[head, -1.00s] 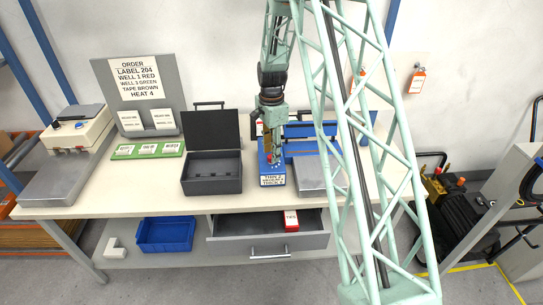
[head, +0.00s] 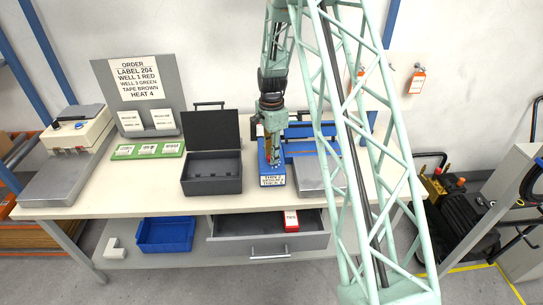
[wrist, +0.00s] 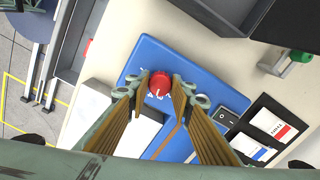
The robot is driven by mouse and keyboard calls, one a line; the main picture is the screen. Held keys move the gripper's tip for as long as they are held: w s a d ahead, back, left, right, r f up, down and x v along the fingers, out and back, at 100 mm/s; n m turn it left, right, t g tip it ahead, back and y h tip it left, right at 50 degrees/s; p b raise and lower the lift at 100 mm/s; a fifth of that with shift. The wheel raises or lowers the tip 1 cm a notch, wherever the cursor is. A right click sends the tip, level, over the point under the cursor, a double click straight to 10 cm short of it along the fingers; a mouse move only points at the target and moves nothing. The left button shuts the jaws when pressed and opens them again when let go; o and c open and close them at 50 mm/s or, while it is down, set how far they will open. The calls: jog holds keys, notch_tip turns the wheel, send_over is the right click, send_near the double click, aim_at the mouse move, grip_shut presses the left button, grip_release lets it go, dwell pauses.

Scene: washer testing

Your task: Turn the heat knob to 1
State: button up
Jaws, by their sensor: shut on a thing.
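The red heat knob (wrist: 159,84) sits on a blue panel (wrist: 185,62) in the wrist view. A pale mark on the knob points toward the lower edge of that picture. Small white dial marks show beside it, too small to read surely. My gripper (wrist: 161,86) has one finger on each side of the knob and is shut on it. In the head view my gripper (head: 268,160) points down at the blue unit (head: 264,171) and hides its knob.
A black switch (wrist: 228,117) and labelled cards (wrist: 268,124) lie right of the knob in the wrist view. In the head view a dark open case (head: 212,184) stands left of the unit. An order sign (head: 139,79) reads HEAT 4. The drawer (head: 268,242) below is open.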

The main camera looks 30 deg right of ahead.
jog(key=shift+n, duration=0.4)
jog(key=n+b, duration=0.1)
jog(key=n, duration=0.5)
jog(key=shift+n+b, duration=0.4)
jog(key=n, duration=0.3)
jog(key=shift+n+b, duration=0.3)
jog(key=shift+n, duration=2.4)
jog(key=o, duration=0.9)
jog(key=shift+c, duration=0.2)
jog(key=shift+r, duration=0.15)
